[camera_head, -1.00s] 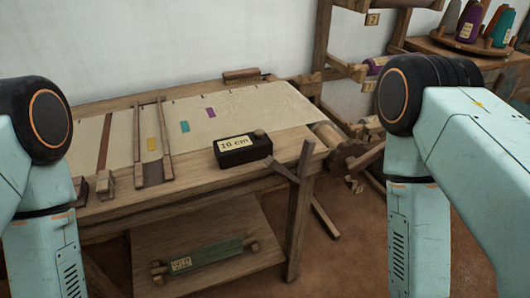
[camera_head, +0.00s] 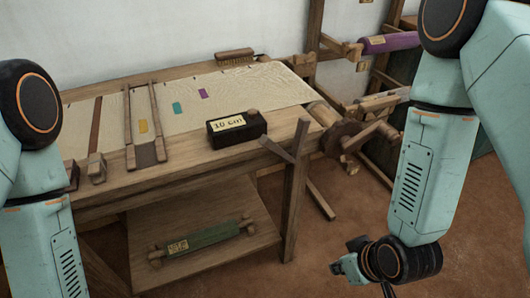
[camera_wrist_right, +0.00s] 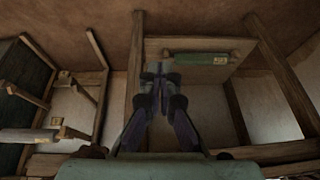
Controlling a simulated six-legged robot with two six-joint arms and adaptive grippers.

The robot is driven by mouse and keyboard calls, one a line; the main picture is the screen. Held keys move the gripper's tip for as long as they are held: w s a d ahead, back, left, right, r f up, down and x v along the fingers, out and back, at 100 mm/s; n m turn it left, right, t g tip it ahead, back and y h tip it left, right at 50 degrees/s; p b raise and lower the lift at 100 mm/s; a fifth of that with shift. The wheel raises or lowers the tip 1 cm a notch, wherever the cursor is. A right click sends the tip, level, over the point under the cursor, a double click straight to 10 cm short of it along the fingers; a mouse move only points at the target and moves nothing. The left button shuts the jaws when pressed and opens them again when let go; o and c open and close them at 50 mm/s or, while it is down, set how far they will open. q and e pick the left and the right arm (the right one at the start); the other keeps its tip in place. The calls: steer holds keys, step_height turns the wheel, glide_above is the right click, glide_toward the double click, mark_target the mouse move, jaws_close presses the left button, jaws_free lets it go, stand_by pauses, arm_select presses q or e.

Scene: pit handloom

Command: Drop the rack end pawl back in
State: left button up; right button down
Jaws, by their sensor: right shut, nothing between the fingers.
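The loom has a wooden toothed-looking wheel (camera_head: 343,138) at the right end of its cloth beam, with wooden arms beside it. I cannot tell which piece there is the rack end pawl. My right gripper (camera_wrist_right: 158,72) is shut and empty in the right wrist view, its fingers together in front of the lower shelf. In the head view, my right wrist hangs low over the floor, right of the loom's front post and well below the wheel; its fingertips are not clear there. My left arm shows at the left edge, but its gripper is out of view.
A black box marked 10 cm (camera_head: 237,128) sits on the loom top. A forked wooden post (camera_head: 294,190) stands at its front right corner. A green roll (camera_head: 201,237) lies on the lower shelf (camera_head: 200,273). Brown floor (camera_head: 300,270) is open to the right.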

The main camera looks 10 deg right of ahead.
mark_target(278, 151)
steer(key=w+a+r+n+t+y, duration=0.3)
steer(key=r+n, duration=0.5)
steer(key=n, duration=0.6)
steer(key=w+a+r+n+t+y, duration=0.4)
steer(key=w+r+n, duration=0.4)
steer(key=n, duration=0.6)
steer(key=a+r+y, duration=0.1)
steer(key=a, duration=0.1)
steer(key=shift+w+a+r+n+y+b, duration=0.2)
steer(key=shift+a+n+y+b, duration=0.1)
steer(key=shift+a, duration=0.05)
steer(key=b+x, duration=0.1)
steer(key=x, duration=0.9)
steer(key=shift+w+d+r+b, duration=0.1)
steer(key=shift+w+d+r, duration=0.2)
steer(key=shift+d, duration=0.2)
steer(key=shift+w+d+r+b, duration=0.1)
steer(key=shift+w+d+r, duration=0.2)
steer(key=shift+d, duration=0.25)
steer(key=shift+w+d+r+b, duration=0.1)
steer(key=shift+w+d+r, duration=0.15)
steer(key=shift+d, duration=0.25)
